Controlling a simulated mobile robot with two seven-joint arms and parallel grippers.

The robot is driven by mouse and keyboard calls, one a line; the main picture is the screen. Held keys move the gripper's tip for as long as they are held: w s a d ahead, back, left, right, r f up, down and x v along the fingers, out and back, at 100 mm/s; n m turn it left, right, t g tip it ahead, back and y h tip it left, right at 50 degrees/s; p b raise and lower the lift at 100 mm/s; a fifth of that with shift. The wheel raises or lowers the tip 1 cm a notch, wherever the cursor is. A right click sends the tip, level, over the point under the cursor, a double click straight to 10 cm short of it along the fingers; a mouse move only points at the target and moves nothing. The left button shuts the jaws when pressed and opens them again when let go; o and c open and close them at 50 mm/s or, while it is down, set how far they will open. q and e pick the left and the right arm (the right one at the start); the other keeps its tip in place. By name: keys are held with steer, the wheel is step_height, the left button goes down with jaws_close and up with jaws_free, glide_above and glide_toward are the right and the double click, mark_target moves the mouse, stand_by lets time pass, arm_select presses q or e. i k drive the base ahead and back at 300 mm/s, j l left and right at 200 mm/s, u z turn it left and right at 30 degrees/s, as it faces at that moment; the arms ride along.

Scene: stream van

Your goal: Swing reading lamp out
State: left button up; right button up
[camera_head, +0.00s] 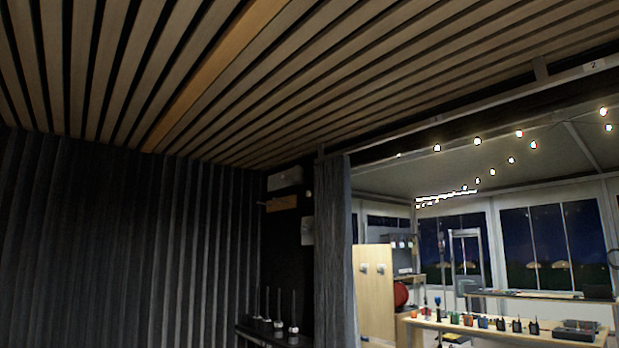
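I cannot make out a reading lamp in the head view. Neither of my grippers nor any part of my arms is in the picture.
Dark pleated walls (120,240) fill the left, under a slatted wood ceiling (250,70). A small dark shelf (262,338) bears several upright antenna-like items. A grey curtain (338,250) hangs beside an opening. Beyond are a wooden table (470,333) with several handheld devices and string lights (519,134).

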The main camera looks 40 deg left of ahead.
mark_target(298, 172)
steer(key=j+z, duration=0.2)
steer(key=j, duration=0.7)
steer(key=k+j+z, duration=0.15)
steer(key=j, duration=0.75)
steer(key=i+j, duration=0.05)
